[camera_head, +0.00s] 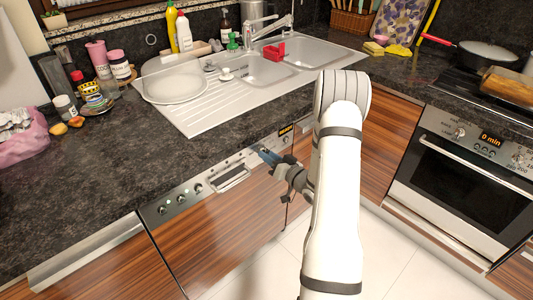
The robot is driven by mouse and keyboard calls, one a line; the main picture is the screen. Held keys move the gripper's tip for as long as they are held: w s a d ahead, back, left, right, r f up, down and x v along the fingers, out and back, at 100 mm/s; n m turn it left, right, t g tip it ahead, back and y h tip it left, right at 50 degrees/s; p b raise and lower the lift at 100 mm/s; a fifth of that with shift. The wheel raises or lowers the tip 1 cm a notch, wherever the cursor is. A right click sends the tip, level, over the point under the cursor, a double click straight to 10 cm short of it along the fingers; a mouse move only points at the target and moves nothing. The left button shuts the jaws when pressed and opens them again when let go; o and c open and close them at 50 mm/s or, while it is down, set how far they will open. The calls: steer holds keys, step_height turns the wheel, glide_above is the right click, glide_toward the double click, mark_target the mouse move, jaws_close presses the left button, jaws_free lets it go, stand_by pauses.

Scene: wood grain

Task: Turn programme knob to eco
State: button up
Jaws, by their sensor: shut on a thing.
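The dishwasher (212,215) has a wood front and a steel control panel (215,182) under the worktop edge. Several small round controls (182,200) sit at the panel's left, with a handle recess (232,179) in the middle. A small lit display (285,131) is at the panel's right end; its text is too small to read. My gripper (265,154) reaches the right part of the panel, left of and below the display. The knob's pointer and the eco mark cannot be seen.
My white arm stands in front of the cabinets right of the dishwasher. The oven (465,175) is at the right, with its own knobs and an orange display. The worktop (120,165) overhangs the panel; a sink (265,70) and a plate (175,85) are above.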

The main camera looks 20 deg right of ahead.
steer(key=m+p, duration=0.1)
steer(key=m, duration=0.2)
steer(key=shift+m, duration=0.3)
steer(key=m+p, duration=0.1)
steer(key=m, duration=0.2)
steer(key=shift+r+p, duration=0.1)
steer(key=shift+p, duration=0.3)
steer(key=o, duration=0.8)
steer(key=shift+m, duration=0.5)
steer(key=shift+c, duration=0.2)
steer(key=v, duration=0.7)
steer(key=shift+b, duration=0.35)
